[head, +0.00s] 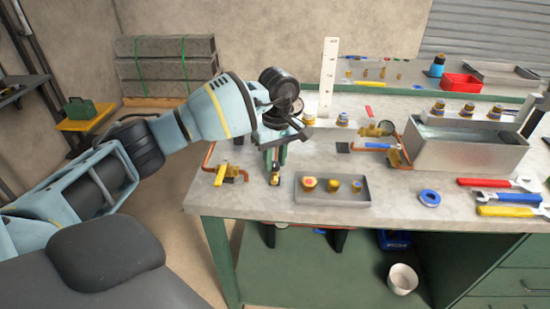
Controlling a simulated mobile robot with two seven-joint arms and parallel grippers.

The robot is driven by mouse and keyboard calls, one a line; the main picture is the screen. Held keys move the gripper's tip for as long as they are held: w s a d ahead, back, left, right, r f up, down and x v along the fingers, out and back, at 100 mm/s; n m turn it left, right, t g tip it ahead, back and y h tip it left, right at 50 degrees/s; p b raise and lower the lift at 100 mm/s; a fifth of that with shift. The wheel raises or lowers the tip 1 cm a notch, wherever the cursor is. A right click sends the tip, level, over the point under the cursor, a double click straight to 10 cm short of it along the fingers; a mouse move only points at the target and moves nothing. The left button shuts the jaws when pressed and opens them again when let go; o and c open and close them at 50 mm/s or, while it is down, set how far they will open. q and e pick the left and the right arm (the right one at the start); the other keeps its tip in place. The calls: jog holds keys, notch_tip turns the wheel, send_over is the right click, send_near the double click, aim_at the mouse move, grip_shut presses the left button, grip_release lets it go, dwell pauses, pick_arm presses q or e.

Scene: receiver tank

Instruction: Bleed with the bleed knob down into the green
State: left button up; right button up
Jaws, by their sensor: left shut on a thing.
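My left gripper (275,165) comes in from the left and points down at the bench's front left. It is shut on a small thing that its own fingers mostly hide. I take this for the bleed knob, but cannot make it out clearly. A small brass piece (275,181) shows just below the fingers. Green and dark parts show behind the gripper, and its wrist hides much of them. My right gripper is not in view.
Copper pipe with a yellow-handled valve (232,173) lies close left of the gripper. A grey tray (332,197) with brass fittings is to the right. Bare bench lies along the front edge.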

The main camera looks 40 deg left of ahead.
aim_at(275, 163)
pick_arm(q)
jog(key=n+p, duration=0.1)
jog(key=n, duration=0.3)
jog(key=shift+r+p, duration=0.15)
jog(key=shift+p, duration=0.15)
jog(key=shift+n+p, duration=0.5)
jog(key=shift+n, duration=1.1)
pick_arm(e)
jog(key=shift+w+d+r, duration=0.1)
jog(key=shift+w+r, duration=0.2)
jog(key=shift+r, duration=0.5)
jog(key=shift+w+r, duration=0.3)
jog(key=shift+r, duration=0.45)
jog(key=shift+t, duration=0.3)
pick_arm(q)
jog(key=shift+f, duration=0.2)
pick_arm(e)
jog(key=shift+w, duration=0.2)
pick_arm(q)
jog(key=o, duration=1)
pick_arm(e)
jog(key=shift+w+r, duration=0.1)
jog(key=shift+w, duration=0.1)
pick_arm(q)
jog(key=shift+r, duration=0.15)
